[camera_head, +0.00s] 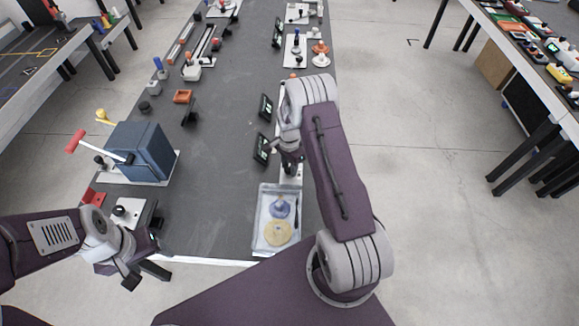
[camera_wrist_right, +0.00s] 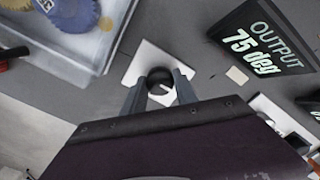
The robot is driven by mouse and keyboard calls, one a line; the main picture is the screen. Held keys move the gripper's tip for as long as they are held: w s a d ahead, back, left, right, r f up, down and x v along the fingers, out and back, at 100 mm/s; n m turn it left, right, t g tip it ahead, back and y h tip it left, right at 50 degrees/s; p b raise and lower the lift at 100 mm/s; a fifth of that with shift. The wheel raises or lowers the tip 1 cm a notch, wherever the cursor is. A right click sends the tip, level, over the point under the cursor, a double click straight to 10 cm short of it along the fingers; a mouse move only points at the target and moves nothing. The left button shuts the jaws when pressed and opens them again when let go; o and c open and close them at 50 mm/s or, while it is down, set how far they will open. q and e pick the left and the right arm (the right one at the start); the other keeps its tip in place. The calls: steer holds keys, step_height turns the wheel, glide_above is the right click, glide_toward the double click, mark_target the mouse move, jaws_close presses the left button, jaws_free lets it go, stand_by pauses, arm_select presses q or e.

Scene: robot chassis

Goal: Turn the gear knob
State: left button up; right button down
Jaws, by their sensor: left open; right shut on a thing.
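The gear knob (camera_wrist_right: 160,77) is a round black knob on a white plate (camera_wrist_right: 147,58) in the right wrist view. The two fingers of my right gripper (camera_wrist_right: 160,90) stand on either side of it, shut on it. In the head view my right gripper (camera_head: 290,160) is over the right side of the table and hides the knob. A black display (camera_wrist_right: 262,45) beside the knob reads "OUTPUT 75 deg". My left gripper (camera_head: 146,272) is open and empty near the table's front left corner.
A clear tray (camera_head: 257,222) holds a blue gear (camera_head: 281,207) and a yellow gear (camera_head: 277,233) at the table's front. A blue box (camera_head: 140,150) with a red-handled lever stands at left. The table's middle is clear.

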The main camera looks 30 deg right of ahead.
mark_target(289, 167)
steer(key=c, duration=0.9)
jaws_free()
steer(key=shift+r, duration=0.1)
steer(key=shift+c, duration=0.2)
step_height(289, 167, up, 9)
steer(key=shift+b, duration=0.45)
steer(key=s+a+r+n+t, duration=0.2)
steer(key=a+r+n, duration=0.1)
steer(key=a+r, duration=0.55)
steer(key=s+a+n, duration=0.2)
steer(key=s+n, duration=1)
steer(key=s, duration=0.4)
steer(key=shift+s+a+f+g, duration=0.2)
steer(key=shift+a+f+g, duration=0.1)
steer(key=shift+f+g, duration=0.1)
